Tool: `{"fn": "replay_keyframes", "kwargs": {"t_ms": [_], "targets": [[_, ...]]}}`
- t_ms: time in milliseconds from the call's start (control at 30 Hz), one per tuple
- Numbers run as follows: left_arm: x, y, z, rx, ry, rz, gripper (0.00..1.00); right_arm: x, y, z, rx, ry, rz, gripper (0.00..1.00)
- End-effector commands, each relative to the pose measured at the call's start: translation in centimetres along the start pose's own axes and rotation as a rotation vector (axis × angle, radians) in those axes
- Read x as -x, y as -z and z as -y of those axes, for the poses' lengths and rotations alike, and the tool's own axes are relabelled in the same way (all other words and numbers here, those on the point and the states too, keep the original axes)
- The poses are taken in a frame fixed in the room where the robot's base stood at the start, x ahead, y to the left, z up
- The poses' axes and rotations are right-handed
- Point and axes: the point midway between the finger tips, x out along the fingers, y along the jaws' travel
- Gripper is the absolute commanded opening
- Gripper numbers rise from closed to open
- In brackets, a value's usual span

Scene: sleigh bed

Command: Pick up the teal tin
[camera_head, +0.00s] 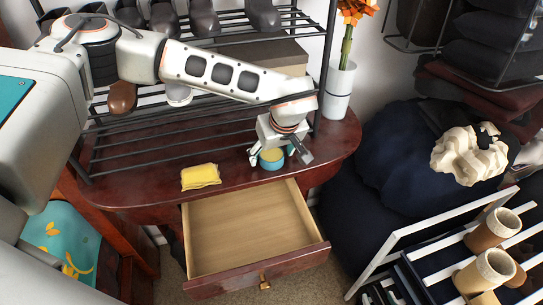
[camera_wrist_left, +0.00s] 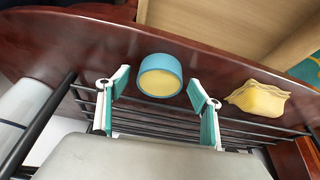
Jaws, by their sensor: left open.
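The teal tin (camera_head: 271,158) is a small round tin with a pale yellow top. It stands on the dark red wooden table (camera_head: 130,193), near its front edge above the open drawer. In the left wrist view the tin (camera_wrist_left: 160,77) is just ahead of the fingertips, roughly midway between them. My left gripper (camera_head: 280,158) is open over the tin, with its fingers to either side in the head view. In the wrist view the left gripper (camera_wrist_left: 162,88) holds nothing. My right gripper does not show in either view.
A yellow cloth-like item (camera_head: 200,176) lies left of the tin. A black wire rack (camera_head: 150,140) stands behind. A white vase (camera_head: 339,90) with an orange flower is at the right back. The open drawer (camera_head: 255,235) is empty.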

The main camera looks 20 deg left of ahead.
Motion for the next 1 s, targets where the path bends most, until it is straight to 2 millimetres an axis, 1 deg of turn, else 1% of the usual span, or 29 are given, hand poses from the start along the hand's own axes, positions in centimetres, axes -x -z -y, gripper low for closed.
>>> {"fn": "replay_keyframes", "kwargs": {"t_ms": [200, 267, 300, 400, 767, 867, 967, 1000], "targets": [[-0.1, 0.0, 0.0, 0.0, -0.001, -0.001, 0.65, 0.0, 0.0, 0.0, 0.0, 0.0, -0.001, 0.4], [-0.1, 0.0, 0.0, 0.0, -0.001, -0.001, 0.5, -0.1, 0.0, 0.0, 0.0, 0.0, -0.001, 0.4], [-0.1, 0.0, 0.0, 0.0, -0.001, -0.001, 0.39, -0.1, 0.0, 0.0, 0.0, 0.0, 0.0, 0.4], [0.0, 0.0, 0.0, 0.0, -0.001, -0.001, 0.17, -0.1, 0.0, 0.0, 0.0, 0.0, 0.001, 0.4], [0.2, 0.2, -0.1, 0.001, -0.002, -0.002, 0.17, -0.1, -0.2, 0.0, 0.0, 0.001, 0.003, 0.4], [0.8, 0.5, -0.1, 0.001, -0.003, -0.004, 0.17, -0.1, -0.2, 0.1, 0.0, 0.001, 0.003, 0.4], [1.9, 1.0, -0.1, 0.002, -0.003, -0.004, 0.17, -0.2, -0.3, 0.1, -0.001, 0.001, 0.003, 0.4], [2.6, 1.3, -0.1, 0.003, -0.004, -0.005, 0.17, -0.2, -0.3, 0.1, -0.001, 0.001, 0.002, 0.4]]}}
